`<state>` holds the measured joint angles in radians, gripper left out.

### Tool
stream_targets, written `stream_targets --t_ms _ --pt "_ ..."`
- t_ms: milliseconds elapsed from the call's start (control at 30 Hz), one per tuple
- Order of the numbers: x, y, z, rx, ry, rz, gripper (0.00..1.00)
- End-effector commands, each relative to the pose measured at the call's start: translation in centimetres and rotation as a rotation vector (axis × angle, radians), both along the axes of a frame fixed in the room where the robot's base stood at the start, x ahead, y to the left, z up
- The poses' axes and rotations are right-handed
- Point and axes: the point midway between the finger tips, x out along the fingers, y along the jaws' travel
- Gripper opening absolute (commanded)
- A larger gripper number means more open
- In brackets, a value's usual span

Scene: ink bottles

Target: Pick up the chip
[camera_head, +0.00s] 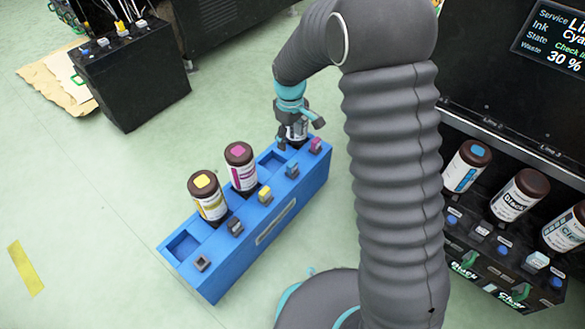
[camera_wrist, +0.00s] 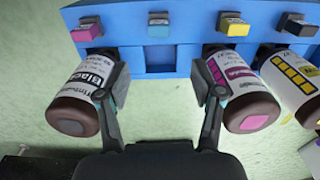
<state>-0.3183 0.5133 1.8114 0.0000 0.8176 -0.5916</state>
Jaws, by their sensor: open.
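Several small coloured chips sit along one edge of the blue rack (camera_head: 225,270): pink (camera_head: 316,145), blue-grey (camera_head: 292,170), yellow (camera_head: 265,194) and dark (camera_head: 235,226). I cannot tell which one the task means. In the wrist view the pink chip (camera_wrist: 87,32), blue chip (camera_wrist: 159,26), yellow chip (camera_wrist: 232,27) and dark chip (camera_wrist: 296,26) line the top. My gripper (camera_wrist: 160,82) is open and empty, its fingers spread below the blue chip, before an empty socket. In the head view my gripper (camera_head: 298,125) is over the rack's far end.
A black-labelled bottle (camera_wrist: 77,95) stands left of my fingers, a magenta-labelled bottle (camera_wrist: 240,90) right, and a yellow-labelled bottle (camera_wrist: 295,82) beyond. More bottles stand in a black rack (camera_head: 480,240) at right. A black box (camera_head: 135,85) stands upper left. Open floor lies left of the blue rack.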

Motion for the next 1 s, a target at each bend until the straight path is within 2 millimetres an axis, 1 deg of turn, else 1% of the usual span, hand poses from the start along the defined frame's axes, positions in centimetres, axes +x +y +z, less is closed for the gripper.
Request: stream_targets --t_ms 33,100,300,400,667,900,1000 --pt "-0.1 0.0 -1.1 0.000 0.003 0.000 0.67" --pt "-0.1 -0.1 -2.5 -0.001 0.003 -0.001 0.67" --pt "-0.1 -0.1 -5.7 -0.001 0.002 -0.001 0.67" --pt "-0.1 -0.1 -6.7 -0.001 0.002 -0.002 0.67" --pt "-0.1 -0.2 -7.9 0.000 0.000 -0.002 0.67" --pt "-0.2 -0.5 -11.2 -0.001 0.002 -0.001 0.67" --pt "-0.2 -0.4 -12.2 0.000 0.000 -0.001 0.67"
